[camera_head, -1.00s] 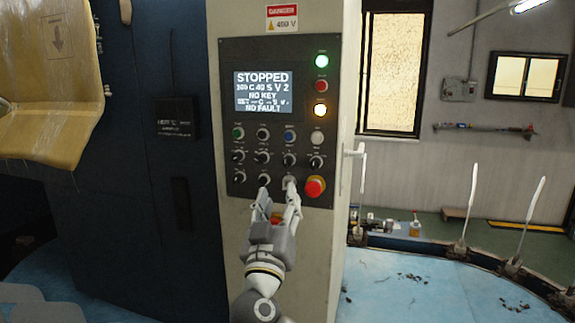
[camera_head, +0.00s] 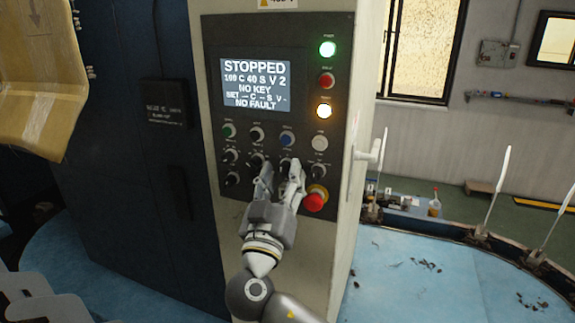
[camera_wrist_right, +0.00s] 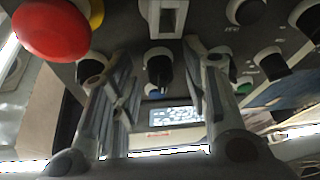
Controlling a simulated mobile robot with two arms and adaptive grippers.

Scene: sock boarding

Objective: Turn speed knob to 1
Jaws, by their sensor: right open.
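The control panel (camera_head: 215,80) has a lit screen (camera_head: 255,84) reading STOPPED, with "V 2" in its second line, NO KEY and NO FAULT. Rows of black knobs, such as one at the left (camera_head: 231,156), sit below it; their labels are too small to read, so I cannot tell which is the speed knob. My right gripper (camera_head: 280,172) is open at the lower knob rows and partly hides them. In the right wrist view, a black knob (camera_wrist_right: 159,68) shows between the spread fingers, with a gap on both sides. My left gripper is out of view.
A red mushroom button (camera_head: 314,201) on a yellow base sits close to the right of my right gripper. Green (camera_head: 228,131), blue (camera_head: 287,139) and white (camera_head: 320,142) buttons are above. A white handle (camera_head: 372,152) sticks out at the cabinet's right side.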

